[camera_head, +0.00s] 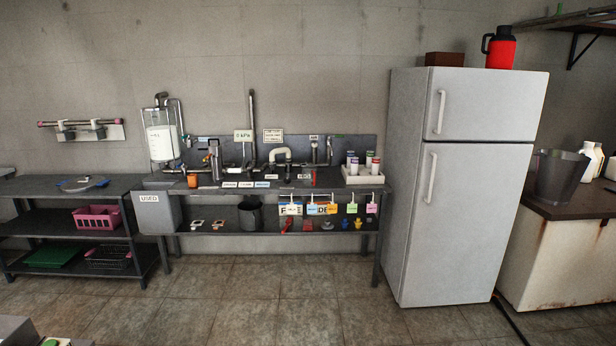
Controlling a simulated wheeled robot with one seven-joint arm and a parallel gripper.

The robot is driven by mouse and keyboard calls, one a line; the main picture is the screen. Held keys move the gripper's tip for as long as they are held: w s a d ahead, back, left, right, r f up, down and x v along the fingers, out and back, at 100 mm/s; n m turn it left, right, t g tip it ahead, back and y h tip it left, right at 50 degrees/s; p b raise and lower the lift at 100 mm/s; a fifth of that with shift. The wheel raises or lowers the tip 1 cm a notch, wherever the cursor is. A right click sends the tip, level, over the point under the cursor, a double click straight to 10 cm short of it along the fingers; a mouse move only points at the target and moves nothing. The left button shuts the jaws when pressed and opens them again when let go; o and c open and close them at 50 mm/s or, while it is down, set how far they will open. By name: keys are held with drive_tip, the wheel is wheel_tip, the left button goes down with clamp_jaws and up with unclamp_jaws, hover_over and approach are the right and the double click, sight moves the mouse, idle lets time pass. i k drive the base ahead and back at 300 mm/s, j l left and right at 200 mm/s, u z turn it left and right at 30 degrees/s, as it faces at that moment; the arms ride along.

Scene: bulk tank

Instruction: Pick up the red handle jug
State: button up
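No jug with a clearly red handle can be made out. A red jug (500,49) with a black handle and black top stands upright on top of the white fridge (466,183), towards its right side. White containers (591,158) stand on the counter at the far right, partly behind a dark bucket; their handles are too small to tell. A small orange cup (193,180) sits on the workbench. My gripper is not in view.
A dark workbench (212,188) with pipes runs along the wall, with a dark shelf (62,187) at left. A brown box (444,59) is on the fridge. A dark bucket (559,177) stands on the rusty counter (555,260). The tiled floor (260,300) in front is largely clear.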

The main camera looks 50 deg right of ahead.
sight(309, 171)
drive_tip(key=i+l, duration=0.8)
drive_tip(key=l, duration=0.2)
drive_tip(key=i+l, duration=0.85)
drive_tip(key=l, duration=0.15)
drive_tip(key=i+l+u, duration=0.1)
drive_tip(key=i+l, duration=0.7)
drive_tip(key=l, duration=0.25)
drive_tip(key=i+l, duration=0.4)
drive_tip(key=l+u, duration=0.05)
drive_tip(key=l, duration=0.05)
